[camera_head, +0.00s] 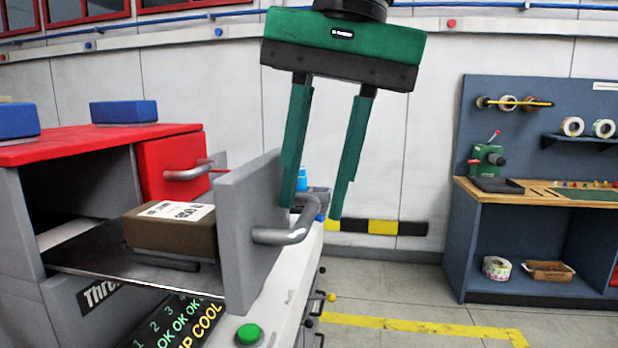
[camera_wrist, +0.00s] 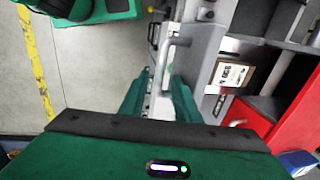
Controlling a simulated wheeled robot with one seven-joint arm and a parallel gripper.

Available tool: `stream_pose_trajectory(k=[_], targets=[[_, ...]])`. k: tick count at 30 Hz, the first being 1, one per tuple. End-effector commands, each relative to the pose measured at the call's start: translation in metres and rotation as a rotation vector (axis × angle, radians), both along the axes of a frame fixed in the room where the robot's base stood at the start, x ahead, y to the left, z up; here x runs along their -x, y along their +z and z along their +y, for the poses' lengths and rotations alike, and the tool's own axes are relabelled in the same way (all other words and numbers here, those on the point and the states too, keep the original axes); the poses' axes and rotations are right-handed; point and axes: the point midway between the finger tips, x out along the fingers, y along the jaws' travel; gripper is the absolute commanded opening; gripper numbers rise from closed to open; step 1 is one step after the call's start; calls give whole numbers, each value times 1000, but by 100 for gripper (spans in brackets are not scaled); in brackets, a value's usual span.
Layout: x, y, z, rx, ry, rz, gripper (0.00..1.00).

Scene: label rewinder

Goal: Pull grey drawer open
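The grey drawer (camera_head: 250,235) is pulled out from the cabinet on the left. Its front stands clear of the cabinet, and a labelled cardboard box (camera_head: 172,230) rests on its tray. Its metal bar handle (camera_head: 282,236) is on the front's right side, and the handle also shows in the wrist view (camera_wrist: 167,65). My gripper (camera_head: 313,212) is open and empty, pointing down near the handle. In the head view its left finger overlaps the handle's upper end; the right finger is to the right of it. I cannot tell whether either touches it.
A red drawer (camera_head: 160,172) with its own handle is beside the grey drawer, under a red top with blue blocks (camera_head: 124,112). A console with a green button (camera_head: 249,334) lies below. A workbench (camera_head: 540,195) stands at right, with open floor between.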

Motion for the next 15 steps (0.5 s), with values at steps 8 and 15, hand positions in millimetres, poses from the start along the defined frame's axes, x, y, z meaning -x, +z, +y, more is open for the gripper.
stream_pose_trajectory(k=[8, 15], targets=[[0, 9, -1, 0, 0, 2, 29], [0, 33, -6, 0, -2, 0, 29]])
